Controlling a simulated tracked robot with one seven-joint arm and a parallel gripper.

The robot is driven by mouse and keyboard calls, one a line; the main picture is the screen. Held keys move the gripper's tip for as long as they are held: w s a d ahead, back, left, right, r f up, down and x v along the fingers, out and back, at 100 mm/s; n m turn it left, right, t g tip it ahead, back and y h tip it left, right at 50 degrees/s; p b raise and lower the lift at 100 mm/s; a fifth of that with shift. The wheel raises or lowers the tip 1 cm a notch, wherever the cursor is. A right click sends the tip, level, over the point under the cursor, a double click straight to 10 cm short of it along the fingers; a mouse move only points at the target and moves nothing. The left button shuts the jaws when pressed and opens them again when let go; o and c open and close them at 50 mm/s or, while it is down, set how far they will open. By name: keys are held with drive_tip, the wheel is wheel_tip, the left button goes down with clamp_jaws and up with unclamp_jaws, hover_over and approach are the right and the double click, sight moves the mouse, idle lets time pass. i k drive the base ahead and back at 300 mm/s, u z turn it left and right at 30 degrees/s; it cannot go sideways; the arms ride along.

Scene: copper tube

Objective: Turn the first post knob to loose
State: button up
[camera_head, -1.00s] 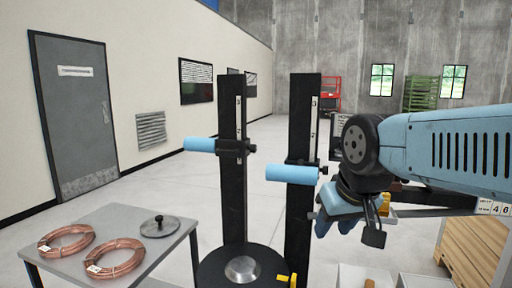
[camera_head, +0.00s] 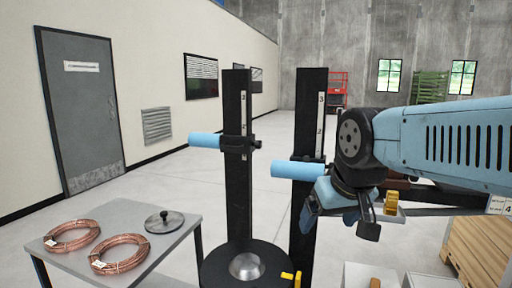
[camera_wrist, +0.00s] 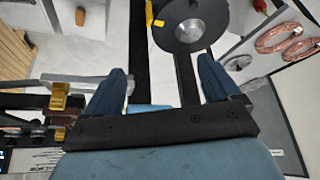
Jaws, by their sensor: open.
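The right post (camera_head: 309,115) has a similar blue roller (camera_head: 296,170); any knob there is hidden by my arm. My gripper (camera_head: 318,205) is low beside the right post. In the wrist view my gripper (camera_wrist: 165,80) is open, with dark blue fingers apart and post parts beyond them. I cannot tell which post is the first.
A grey table (camera_head: 170,245) at left holds two copper coils (camera_head: 119,254) and a lidded disc (camera_head: 164,222). A yellow lever (camera_head: 290,276) sits at the base's edge. A wooden crate (camera_head: 478,250) stands at right. Open floor lies behind the posts.

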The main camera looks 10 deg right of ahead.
sight(258, 144)
drive_tip(key=z, duration=1.2)
drive_tip(key=k, duration=1.65)
drive_tip(key=u, duration=0.6)
drive_tip(key=i, duration=1.7)
drive_tip(key=z, duration=0.05)
